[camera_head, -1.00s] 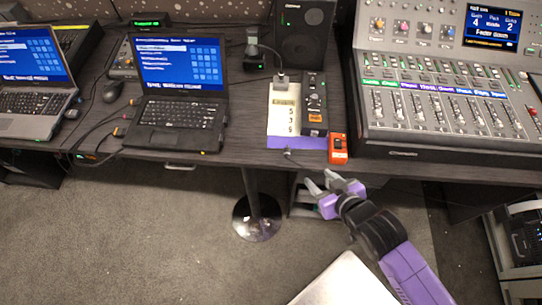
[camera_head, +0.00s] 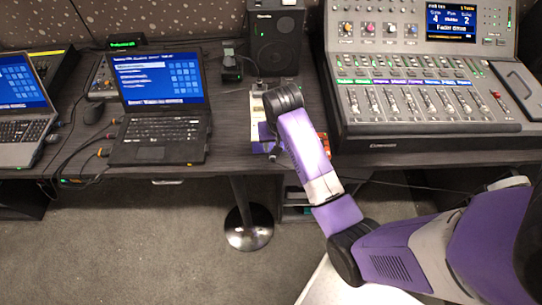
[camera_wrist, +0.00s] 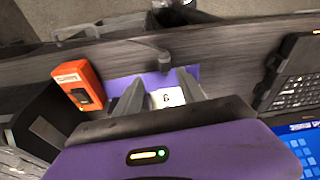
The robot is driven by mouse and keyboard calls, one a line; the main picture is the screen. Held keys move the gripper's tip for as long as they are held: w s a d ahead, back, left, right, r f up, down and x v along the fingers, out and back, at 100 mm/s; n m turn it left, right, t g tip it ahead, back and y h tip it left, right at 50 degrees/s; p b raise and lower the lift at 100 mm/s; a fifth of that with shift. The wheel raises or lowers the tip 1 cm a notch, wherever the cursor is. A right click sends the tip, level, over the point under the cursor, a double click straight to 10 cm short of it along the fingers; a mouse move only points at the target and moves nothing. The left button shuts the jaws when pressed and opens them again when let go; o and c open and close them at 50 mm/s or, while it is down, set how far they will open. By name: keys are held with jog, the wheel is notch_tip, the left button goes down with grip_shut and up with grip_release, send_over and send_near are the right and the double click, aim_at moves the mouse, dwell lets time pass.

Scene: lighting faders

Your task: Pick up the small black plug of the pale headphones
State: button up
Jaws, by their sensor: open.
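A small dark plug-like piece (camera_wrist: 164,62) lies by the desk's front edge, at a purple strip, in the wrist view. I take it for the plug; its cable is hard to make out. It also shows as a small dark spot beside my arm in the head view (camera_head: 273,154).
An orange box (camera_wrist: 78,84) stands beside the fingers. A white card with digits (camera_wrist: 165,98) lies under the gripper. A black laptop (camera_head: 160,125) is at left, a mixing console (camera_head: 430,110) at right and a speaker (camera_head: 277,40) behind. Cables run along the desk.

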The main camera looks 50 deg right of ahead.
jog(key=shift+w+a+r+m+g+y, duration=0.1)
jog(key=shift+w+r+m+g+y, duration=0.2)
jog(key=shift+r, duration=0.3)
jog(key=shift+w+a+r+m+g+y, duration=0.1)
jog(key=shift+r+m+g+y, duration=0.1)
jog(key=shift+r+g+y, duration=0.25)
jog(key=shift+a+r, duration=0.1)
jog(key=shift+r, duration=0.3)
jog(key=shift+s, duration=0.1)
jog(key=shift+a+f+p, duration=0.1)
jog(key=shift+f+p, duration=0.3)
jog(key=shift+f, duration=3.45)
grip_shut()
